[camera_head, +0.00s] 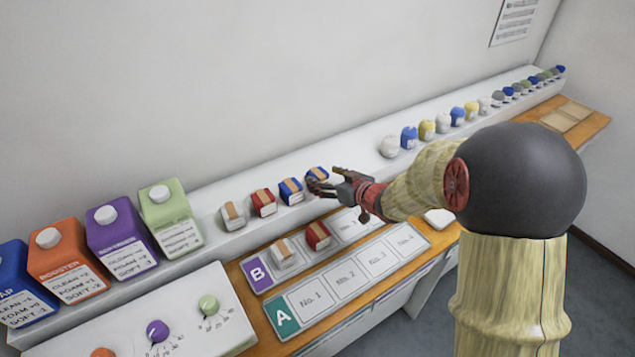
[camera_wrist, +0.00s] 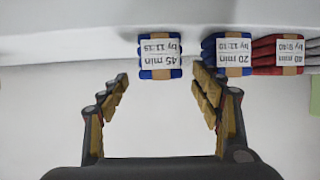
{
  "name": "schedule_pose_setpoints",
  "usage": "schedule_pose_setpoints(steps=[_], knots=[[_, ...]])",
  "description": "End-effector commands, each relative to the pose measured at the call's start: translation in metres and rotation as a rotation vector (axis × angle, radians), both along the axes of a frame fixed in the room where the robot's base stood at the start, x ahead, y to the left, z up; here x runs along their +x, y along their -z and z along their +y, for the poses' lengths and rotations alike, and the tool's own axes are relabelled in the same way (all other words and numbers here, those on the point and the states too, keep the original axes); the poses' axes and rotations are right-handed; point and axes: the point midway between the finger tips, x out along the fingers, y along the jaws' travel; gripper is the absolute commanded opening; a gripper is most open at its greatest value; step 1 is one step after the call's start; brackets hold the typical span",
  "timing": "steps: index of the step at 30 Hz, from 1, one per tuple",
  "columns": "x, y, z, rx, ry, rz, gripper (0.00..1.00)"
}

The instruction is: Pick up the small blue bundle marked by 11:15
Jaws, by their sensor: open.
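The blue bundle (camera_wrist: 160,50) with a tan band reads "45 min by 11:15", upside down, in the wrist view. It stands on the white ledge, and in the head view this bundle (camera_head: 317,172) is the rightmost banded one, partly covered by my gripper. My gripper (camera_wrist: 160,76) is open and empty, its fingers apart, with the bundle centred just beyond the tips. In the head view my gripper (camera_head: 323,181) is close in front of the bundle. A second blue bundle (camera_wrist: 236,50), marked "20 min by 11:10", stands beside it.
A red bundle (camera_head: 263,204) and a grey bundle (camera_head: 232,215) stand further left on the ledge. Board B (camera_head: 257,275) holds a pale and a red bundle; board A (camera_head: 282,316) shows empty spaces. Cartons stand at left; several small capped containers line the ledge at right.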

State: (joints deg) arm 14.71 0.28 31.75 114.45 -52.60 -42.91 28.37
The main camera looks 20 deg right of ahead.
Motion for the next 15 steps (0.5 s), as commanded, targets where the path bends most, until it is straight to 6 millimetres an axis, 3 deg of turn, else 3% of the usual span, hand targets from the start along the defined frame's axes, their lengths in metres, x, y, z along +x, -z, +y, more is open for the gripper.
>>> schedule_pose_setpoints(steps=[6,15], knots=[[0.027,0.014,0.013,0.0,-0.001,0.001,0.64],[0.032,0.013,0.014,0.0,0.001,0.0,0.63]])
